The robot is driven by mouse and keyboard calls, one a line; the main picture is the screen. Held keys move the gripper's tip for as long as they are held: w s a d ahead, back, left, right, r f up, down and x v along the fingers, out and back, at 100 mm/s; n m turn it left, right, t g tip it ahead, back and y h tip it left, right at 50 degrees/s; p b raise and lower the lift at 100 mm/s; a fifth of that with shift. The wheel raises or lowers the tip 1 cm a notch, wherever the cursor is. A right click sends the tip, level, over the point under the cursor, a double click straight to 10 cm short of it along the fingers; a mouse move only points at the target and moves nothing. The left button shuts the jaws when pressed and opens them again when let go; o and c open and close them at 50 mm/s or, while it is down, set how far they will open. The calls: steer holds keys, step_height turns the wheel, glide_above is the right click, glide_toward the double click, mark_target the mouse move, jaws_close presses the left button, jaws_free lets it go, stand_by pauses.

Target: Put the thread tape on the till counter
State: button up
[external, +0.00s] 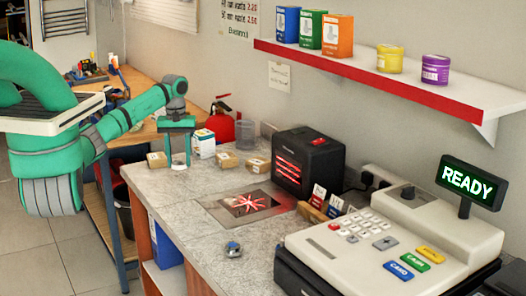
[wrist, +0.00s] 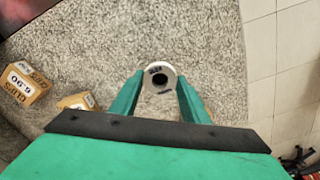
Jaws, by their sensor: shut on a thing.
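My gripper (external: 178,163) points down at the far left end of the till counter (external: 180,190) in the external view. In the wrist view my gripper (wrist: 160,92) is shut on the thread tape (wrist: 160,67), a small white roll with a dark hole, held between the green fingertips. The grey speckled counter top (wrist: 150,30) lies beneath it. I cannot tell whether the roll touches the counter. The roll is not clearly visible in the external view.
A white box (external: 204,144), black scanner (external: 308,163), till (external: 390,245) and small metal item (external: 233,249) are also there. The counter's front left is clear.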

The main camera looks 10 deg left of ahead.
mark_target(179, 162)
steer(key=shift+w+f, duration=0.2)
steer(key=shift+f, duration=1.6)
steer(key=o, duration=1)
steer(key=shift+f, duration=0.15)
step_height(179, 162, up, 12)
steer(key=shift+r, duration=0.2)
